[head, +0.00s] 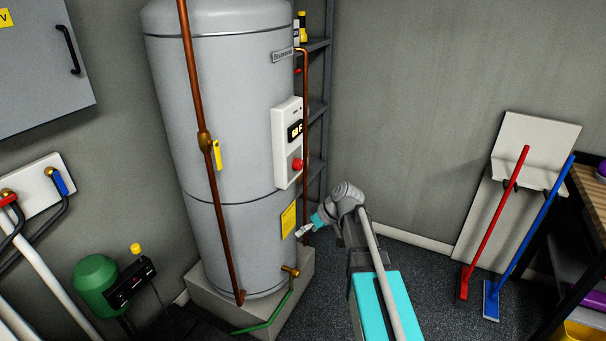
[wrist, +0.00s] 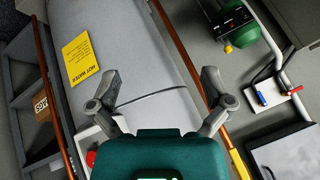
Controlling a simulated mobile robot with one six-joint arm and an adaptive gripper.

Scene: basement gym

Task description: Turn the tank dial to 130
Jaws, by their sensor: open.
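The grey tank (head: 235,120) stands on a pale block in the head view, and its side also shows in the wrist view (wrist: 105,30). A white control panel (head: 283,150) on its right side carries a small dark display (head: 295,131) and a red dial (head: 297,165). The dial's setting is too small to read. In the wrist view the red dial (wrist: 91,157) shows at the lower left, partly hidden by the gripper. My gripper (head: 304,230) is open and empty, below the panel and apart from the dial. Its two spread fingers show in the wrist view (wrist: 161,78).
A copper pipe (head: 194,90) with a yellow lever (head: 217,155) runs down the tank's front. A yellow label (head: 288,220) is beside my gripper. A dark shelf rack (head: 318,90) stands behind the tank. The floor right of my arm is clear up to the brooms (head: 496,220).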

